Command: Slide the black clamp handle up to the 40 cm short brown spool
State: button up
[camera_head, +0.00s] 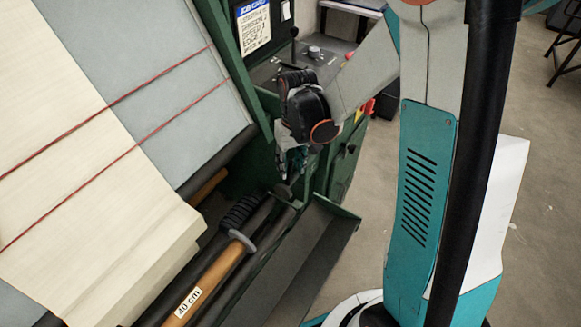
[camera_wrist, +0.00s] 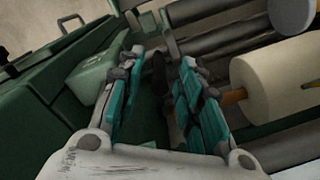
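The black clamp handle (camera_head: 240,211), a ribbed grip, lies in the machine's trough in the head view. It is beside a grey collar at the upper end of the short brown spool (camera_head: 215,270), which carries a "40 cm" label (camera_head: 188,302). My gripper (camera_head: 291,163) hangs above and to the right of the handle, apart from it. In the wrist view my gripper (camera_wrist: 160,60) has its teal fingers spread wide. A dark upright part (camera_wrist: 159,76) shows between them; I cannot tell whether it is the clamp handle or whether anything touches it.
Cream cloth (camera_head: 75,150) with red cords covers the sloped grey board at left. A dark metal tray (camera_head: 300,255) runs along the trough's right side. The green machine frame (camera_head: 228,75) and a control panel (camera_head: 305,58) stand close behind my gripper. A cream roll (camera_wrist: 275,85) is at right in the wrist view.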

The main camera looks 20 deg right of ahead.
jog(key=shift+f, duration=0.15)
grip_shut()
jog(key=shift+s+a, duration=0.3)
jog(key=shift+a, duration=0.15)
jog(key=s+a, duration=1)
jog(key=a, duration=0.4)
jog(key=shift+s, duration=0.15)
grip_release()
jog(key=shift+a, duration=0.1)
